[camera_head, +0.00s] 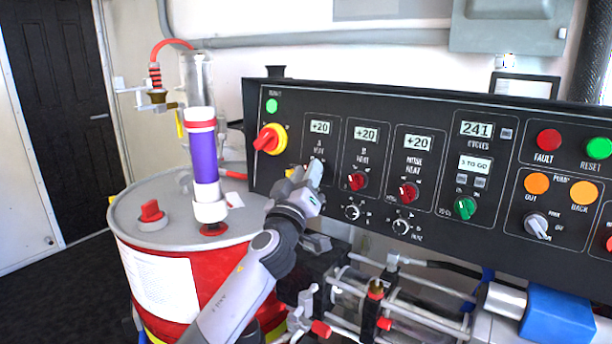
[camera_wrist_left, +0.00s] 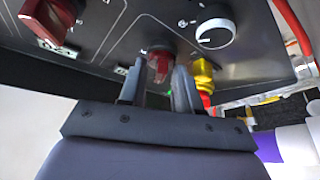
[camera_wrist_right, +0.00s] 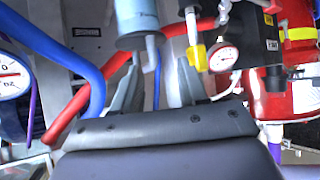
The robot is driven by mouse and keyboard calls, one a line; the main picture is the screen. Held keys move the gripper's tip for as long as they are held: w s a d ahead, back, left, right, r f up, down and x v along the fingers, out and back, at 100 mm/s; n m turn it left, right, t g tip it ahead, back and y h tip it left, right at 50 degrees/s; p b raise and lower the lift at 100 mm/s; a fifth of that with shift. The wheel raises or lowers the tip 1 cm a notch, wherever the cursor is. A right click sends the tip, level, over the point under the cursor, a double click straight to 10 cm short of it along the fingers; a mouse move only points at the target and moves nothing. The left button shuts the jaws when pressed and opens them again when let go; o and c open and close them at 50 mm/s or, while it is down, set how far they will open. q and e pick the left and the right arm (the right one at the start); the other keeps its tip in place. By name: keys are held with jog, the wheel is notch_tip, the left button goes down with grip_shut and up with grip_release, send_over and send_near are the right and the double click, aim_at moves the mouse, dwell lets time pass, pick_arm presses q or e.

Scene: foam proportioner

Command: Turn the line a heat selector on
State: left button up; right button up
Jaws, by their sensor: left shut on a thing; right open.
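The line A heat selector is a red knob (camera_wrist_left: 160,66) on the black control panel (camera_head: 400,265). In the head view my left gripper (camera_head: 314,172) covers most of it, under the A heat display (camera_head: 319,127). In the left wrist view the knob sits at the tips of the left gripper's fingers (camera_wrist_left: 163,88), which are shut on it. Which way its pointer faces is hidden. My right gripper (camera_wrist_right: 155,85) is open in the right wrist view, with a grey-blue cylinder (camera_wrist_right: 136,20) just beyond its fingers. It does not show in the head view.
The B heat (camera_head: 357,181) and hose heat (camera_head: 408,192) red knobs stand to the right. A red-and-yellow main switch (camera_head: 270,139) is close on the left. A red drum (camera_head: 203,290) and pump pipework (camera_head: 345,290) crowd the space below the panel.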

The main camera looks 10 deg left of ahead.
pick_arm(q)
jog(key=shift+f, duration=0.1)
jog(key=shift+w+a+m+g+h+p, duration=0.2)
jog(key=shift+m+g+h, duration=0.65)
jog(key=shift+m+h, duration=1.75)
jog(key=shift+s+m+g+h+p, duration=0.2)
jog(key=shift+m+g+h, duration=0.9)
jog(key=shift+m, duration=2.7)
jog(key=shift+w+a+m+g+h+p, duration=0.15)
jog(key=shift+m+g+h+p, duration=0.3)
jog(key=shift+m+h, duration=2.25)
jog(key=shift+m+g+y, duration=0.3)
jog(key=shift+m+y, duration=0.1)
jog(key=shift+m, duration=0.4)
jog(key=o, duration=0.7)
jog(key=shift+c, duration=0.2)
jog(key=v, duration=0.7)
jog(key=shift+b, duration=0.45)
